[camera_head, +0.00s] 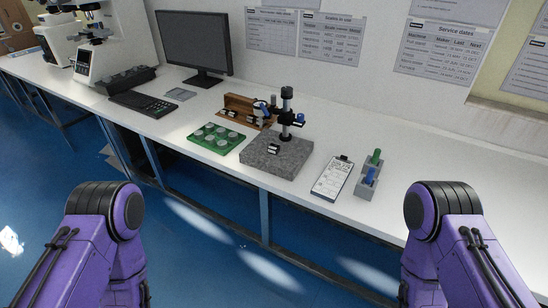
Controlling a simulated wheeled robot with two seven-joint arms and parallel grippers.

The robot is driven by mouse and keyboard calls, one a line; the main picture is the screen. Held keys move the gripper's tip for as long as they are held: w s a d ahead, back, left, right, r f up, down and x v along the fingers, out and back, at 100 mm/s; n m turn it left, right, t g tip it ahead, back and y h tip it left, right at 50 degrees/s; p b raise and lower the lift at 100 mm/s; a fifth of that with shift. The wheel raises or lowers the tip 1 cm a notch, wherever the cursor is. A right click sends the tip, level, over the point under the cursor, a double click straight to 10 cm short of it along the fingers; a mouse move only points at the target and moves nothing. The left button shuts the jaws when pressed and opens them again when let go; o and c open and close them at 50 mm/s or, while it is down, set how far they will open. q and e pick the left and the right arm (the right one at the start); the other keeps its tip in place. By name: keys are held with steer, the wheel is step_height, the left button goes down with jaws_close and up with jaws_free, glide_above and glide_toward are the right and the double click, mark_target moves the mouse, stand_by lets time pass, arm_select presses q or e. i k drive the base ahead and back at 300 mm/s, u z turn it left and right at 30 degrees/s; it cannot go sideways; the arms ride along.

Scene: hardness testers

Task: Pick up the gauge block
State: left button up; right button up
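A small light block with dark markings, which looks like the gauge block (273,149), lies on the front part of the speckled grey granite base (286,165). A comparator stand (286,112) with a dark column and a dial rises from the back of that base. The block is too small to tell its details. My two purple arms come in at the lower left and lower right, well in front of the bench and apart from the block. Neither gripper shows in the frame.
A green tray (194,140) with round pieces is left of the granite base; a wooden case (240,101) stands behind. A clipboard (345,172) and a grey holder with green and blue handles (362,190) lie right. The long white bench (420,180) has free room at far right.

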mark_target(274, 149)
steer(key=k, duration=1.1)
steer(key=u, duration=0.8)
steer(key=i, duration=0.7)
steer(key=u, duration=0.75)
steer(key=i, duration=0.85)
steer(key=z, duration=0.75)
steer(key=i, duration=0.7)
steer(key=z, duration=0.75)
